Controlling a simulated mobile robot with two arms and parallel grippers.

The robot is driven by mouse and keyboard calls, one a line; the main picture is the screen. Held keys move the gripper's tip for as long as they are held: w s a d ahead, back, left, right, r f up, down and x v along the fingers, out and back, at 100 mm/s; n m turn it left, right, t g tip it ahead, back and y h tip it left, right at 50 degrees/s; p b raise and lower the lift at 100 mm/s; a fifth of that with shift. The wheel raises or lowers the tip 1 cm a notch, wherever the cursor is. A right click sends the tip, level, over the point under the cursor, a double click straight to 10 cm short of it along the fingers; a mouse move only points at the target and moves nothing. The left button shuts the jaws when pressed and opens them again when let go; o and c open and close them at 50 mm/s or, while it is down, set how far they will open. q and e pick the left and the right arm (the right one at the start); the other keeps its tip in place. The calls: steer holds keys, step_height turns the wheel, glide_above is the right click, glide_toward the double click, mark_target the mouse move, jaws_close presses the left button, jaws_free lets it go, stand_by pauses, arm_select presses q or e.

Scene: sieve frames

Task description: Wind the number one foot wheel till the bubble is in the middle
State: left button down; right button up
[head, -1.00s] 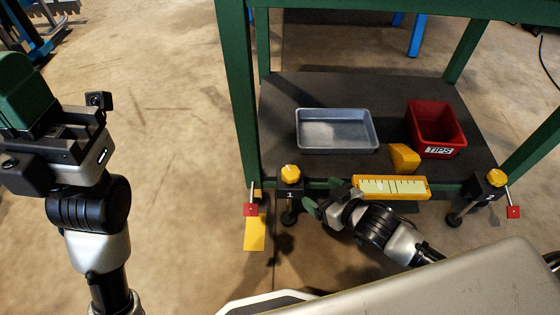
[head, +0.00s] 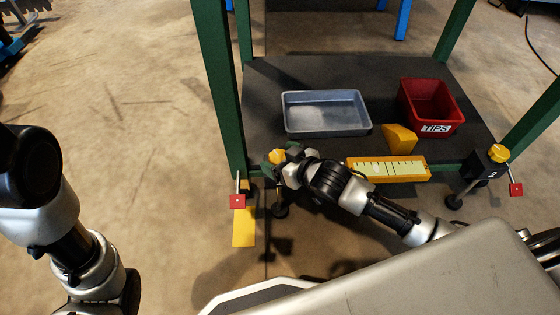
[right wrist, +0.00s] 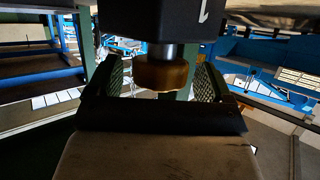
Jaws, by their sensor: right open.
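The number one foot wheel is a yellow knob (head: 277,157) at the table's front left leg, mostly covered by my right gripper (head: 283,164). In the right wrist view the wheel (right wrist: 163,74) sits below a black block marked 1 (right wrist: 165,18), between the green finger pads of my open right gripper (right wrist: 160,80). A gap shows on its left; its right side is close to the other pad. The yellow level (head: 387,179) with a pale graduated window lies along the front edge; its bubble is too small to place. My left gripper is out of view.
A second foot wheel (head: 498,152) is at the front right. On the dark shelf (head: 300,75) are a grey tray (head: 326,128), a yellow wedge (head: 399,138) and a red TIPS bin (head: 436,117). A red tag (head: 237,201) is beside the left leg.

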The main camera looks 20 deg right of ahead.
steer(key=shift+w, duration=0.1)
steer(key=c, duration=0.9)
steer(key=shift+p, duration=0.4)
